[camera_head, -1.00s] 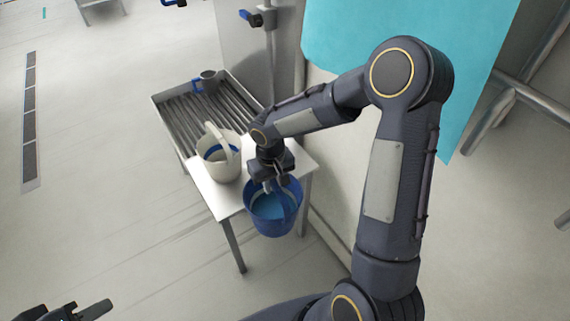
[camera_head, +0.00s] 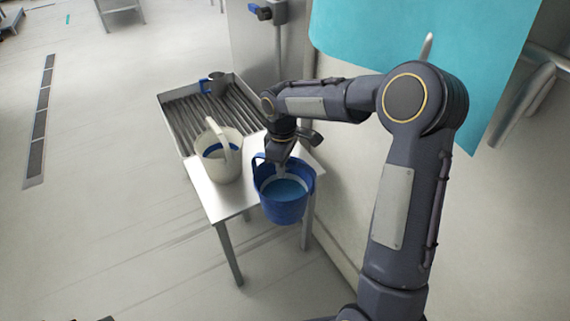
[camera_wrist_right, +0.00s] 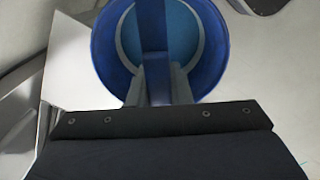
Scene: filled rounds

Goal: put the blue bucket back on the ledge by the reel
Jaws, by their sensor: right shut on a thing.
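The blue bucket (camera_head: 284,212) hangs upright from my right gripper (camera_head: 281,166), with light blue contents inside. It is at the front right edge of the small metal table; I cannot tell whether it touches it. In the right wrist view my fingers (camera_wrist_right: 158,88) are shut on the blue handle (camera_wrist_right: 152,28), above the bucket's round rim (camera_wrist_right: 104,45). Only dark slivers of my left gripper (camera_head: 75,319) show at the bottom left edge of the head view. I cannot make out a reel or a ledge beside one.
A cream bucket (camera_head: 219,167) stands on the metal table (camera_head: 222,198). A turquoise sheet (camera_head: 400,35) hangs at the right.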

